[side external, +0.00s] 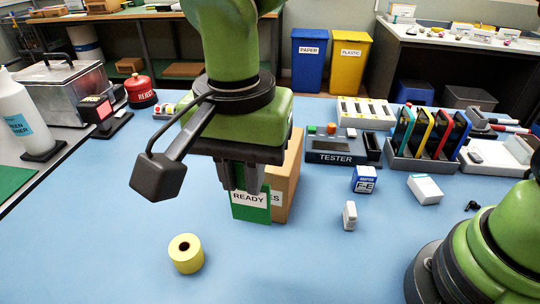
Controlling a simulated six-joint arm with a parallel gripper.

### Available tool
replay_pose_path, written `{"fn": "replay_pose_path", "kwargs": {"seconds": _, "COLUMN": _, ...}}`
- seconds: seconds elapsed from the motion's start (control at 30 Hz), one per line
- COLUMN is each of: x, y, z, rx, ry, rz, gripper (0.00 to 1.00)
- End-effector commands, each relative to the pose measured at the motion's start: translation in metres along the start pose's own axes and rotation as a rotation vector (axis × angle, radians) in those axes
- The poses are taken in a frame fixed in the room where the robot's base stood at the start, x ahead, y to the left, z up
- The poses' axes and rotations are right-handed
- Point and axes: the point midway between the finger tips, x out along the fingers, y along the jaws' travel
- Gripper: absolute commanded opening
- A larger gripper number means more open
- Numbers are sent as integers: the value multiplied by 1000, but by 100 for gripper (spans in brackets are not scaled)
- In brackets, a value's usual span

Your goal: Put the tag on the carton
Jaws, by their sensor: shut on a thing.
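My gripper (240,183) points down in the middle of the side external view. It is shut on a green tag (251,214) with a white label reading READY. The tag hangs upright just in front of the brown carton (287,178). The carton stands on the blue table, with a white label on its front ending in "ES". The tag and gripper hide much of the carton's front. I cannot tell whether the tag touches the carton.
A yellow roll (186,254) stands at the front. A tester (340,150), a rack of phones (428,140), a blue-and-white box (364,180), a white box (425,189) and a small white item (349,215) are to the right. The front middle of the table is clear.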

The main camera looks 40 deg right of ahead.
Motion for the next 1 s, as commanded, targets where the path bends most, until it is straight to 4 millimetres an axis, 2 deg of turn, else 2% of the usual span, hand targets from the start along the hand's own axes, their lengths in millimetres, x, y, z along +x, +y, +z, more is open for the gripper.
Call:
{"fn": "replay_pose_path", "kwargs": {"seconds": 0.03, "x": -10, "y": -10, "z": -21, "rx": -3, "ry": 5, "rz": -4, "gripper": 0}}
{"fn": "replay_pose_path", "kwargs": {"seconds": 0.1, "x": -26, "y": -19, "z": -48, "rx": -27, "ry": 11, "rz": 1, "gripper": 0}}
{"fn": "replay_pose_path", "kwargs": {"seconds": 0.2, "x": -48, "y": -24, "z": -88, "rx": -51, "ry": 12, "rz": 7, "gripper": 0}}
{"fn": "replay_pose_path", "kwargs": {"seconds": 0.3, "x": -68, "y": -23, "z": -122, "rx": -68, "ry": 7, "rz": 8, "gripper": 0}}
{"fn": "replay_pose_path", "kwargs": {"seconds": 0.43, "x": -88, "y": -17, "z": -154, "rx": -81, "ry": -4, "rz": 0, "gripper": 0}}
{"fn": "replay_pose_path", "kwargs": {"seconds": 0.57, "x": -100, "y": -11, "z": -171, "rx": -90, "ry": -13, "rz": -8, "gripper": 0}}
{"fn": "replay_pose_path", "kwargs": {"seconds": 0.67, "x": -99, "y": -9, "z": -176, "rx": -96, "ry": -17, "rz": -9, "gripper": 0}}
{"fn": "replay_pose_path", "kwargs": {"seconds": 1.0, "x": -52, "y": -9, "z": -175, "rx": -97, "ry": -21, "rz": -8, "gripper": 0}}
